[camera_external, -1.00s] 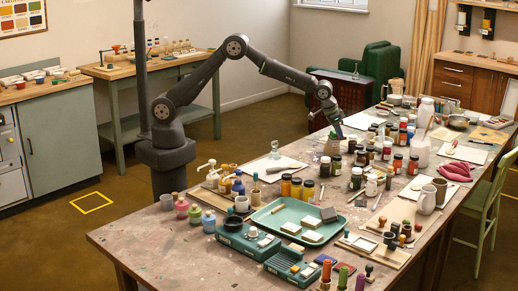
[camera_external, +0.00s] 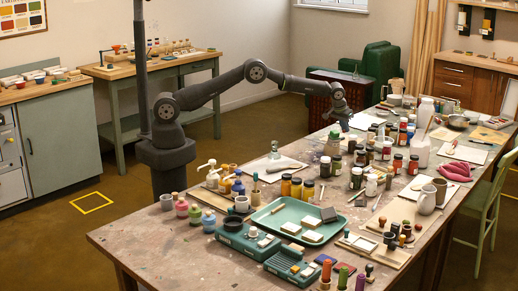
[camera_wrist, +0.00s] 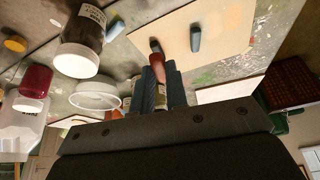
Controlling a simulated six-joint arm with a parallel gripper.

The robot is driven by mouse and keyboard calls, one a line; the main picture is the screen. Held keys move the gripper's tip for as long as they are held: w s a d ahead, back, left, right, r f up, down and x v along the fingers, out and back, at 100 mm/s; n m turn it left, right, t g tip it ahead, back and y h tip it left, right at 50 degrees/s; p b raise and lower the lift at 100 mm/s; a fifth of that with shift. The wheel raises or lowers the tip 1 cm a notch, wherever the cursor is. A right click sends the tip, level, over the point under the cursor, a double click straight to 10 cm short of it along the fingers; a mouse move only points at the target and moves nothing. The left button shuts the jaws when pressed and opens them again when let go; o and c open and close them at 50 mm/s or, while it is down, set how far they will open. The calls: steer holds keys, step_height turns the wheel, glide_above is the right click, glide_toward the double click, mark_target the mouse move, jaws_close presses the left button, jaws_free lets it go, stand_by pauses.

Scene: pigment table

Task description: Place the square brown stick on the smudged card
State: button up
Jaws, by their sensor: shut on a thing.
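My gripper (camera_wrist: 163,88) shows at the centre of the wrist view, with two dark blue-grey fingers shut on a reddish-brown stick (camera_wrist: 157,48). The stick's end sticks out past the fingertips; its square section cannot be made out. A pale cream card (camera_wrist: 222,22) lies beyond the fingertips, with a dark grey stick-like piece (camera_wrist: 195,38) on it. I cannot tell whether that card is the smudged one. In the external view my gripper (camera_external: 345,125) is above the far left side of the table, near a pale card (camera_external: 363,120). The held stick is too small to tell there.
Several jars (camera_external: 398,162) crowd the table right of my gripper. A green tray (camera_external: 275,222) lies nearer.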

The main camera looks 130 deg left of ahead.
glide_above(346, 142)
steer(key=d, duration=0.1)
steer(key=f, duration=0.3)
steer(key=shift+d, duration=0.2)
steer(key=shift+f, duration=1.85)
steer(key=shift+f, duration=0.15)
steer(key=o, duration=0.6)
steer(key=shift+o, duration=0.2)
steer(key=v, duration=1.2)
